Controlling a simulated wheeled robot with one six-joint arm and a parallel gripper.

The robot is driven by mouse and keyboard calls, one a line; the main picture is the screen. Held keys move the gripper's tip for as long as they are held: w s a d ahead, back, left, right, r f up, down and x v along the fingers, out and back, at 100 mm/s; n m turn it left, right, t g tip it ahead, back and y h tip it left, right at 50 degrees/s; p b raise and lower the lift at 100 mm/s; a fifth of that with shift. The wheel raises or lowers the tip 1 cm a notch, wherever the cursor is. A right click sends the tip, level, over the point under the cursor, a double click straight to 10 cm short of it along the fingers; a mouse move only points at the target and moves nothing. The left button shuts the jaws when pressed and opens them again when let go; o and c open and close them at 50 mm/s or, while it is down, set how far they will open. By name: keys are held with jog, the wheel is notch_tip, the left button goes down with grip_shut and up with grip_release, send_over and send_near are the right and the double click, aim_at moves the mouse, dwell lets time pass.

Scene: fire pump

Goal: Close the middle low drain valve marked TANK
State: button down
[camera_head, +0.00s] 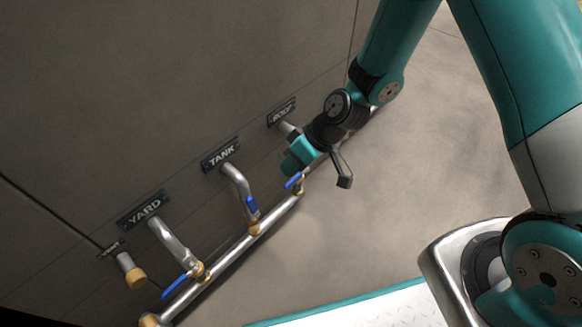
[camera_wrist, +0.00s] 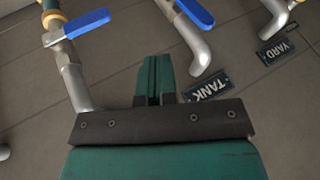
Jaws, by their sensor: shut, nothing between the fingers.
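The TANK sign (camera_head: 221,155) marks the middle drain pipe (camera_head: 237,185). Its valve has a blue lever (camera_head: 252,207) that lies roughly along the pipe. In the wrist view, the TANK sign (camera_wrist: 208,86) is right of the fingers and the TANK lever (camera_wrist: 194,12) is beyond them, up and right. My gripper (camera_head: 291,165) is at the ROOF pipe, to the right of the TANK valve and apart from the TANK lever. In the wrist view, its teal fingers (camera_wrist: 155,66) are together, with nothing seen between them.
The ROOF valve's blue lever (camera_head: 294,181) is close below my gripper and lies across its pipe. The YARD valve's blue lever (camera_head: 175,286) is at lower left, also crosswise. A collecting pipe (camera_head: 225,258) runs below the valves. Bare floor (camera_head: 340,235) lies to the right.

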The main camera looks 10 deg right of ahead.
aim_at(255, 201)
jog(key=s+a+f+b, duration=0.2)
jog(key=a+f+b, duration=0.2)
jog(key=a, duration=0.3)
jog(key=shift+f+b, duration=0.35)
jog(key=shift+f, duration=0.5)
jog(key=shift+s+a+r+p, duration=0.25)
jog(key=shift+r+p, duration=0.05)
jog(key=shift+p, duration=0.45)
jog(key=shift+a+f, duration=0.1)
jog(key=shift+f, duration=0.05)
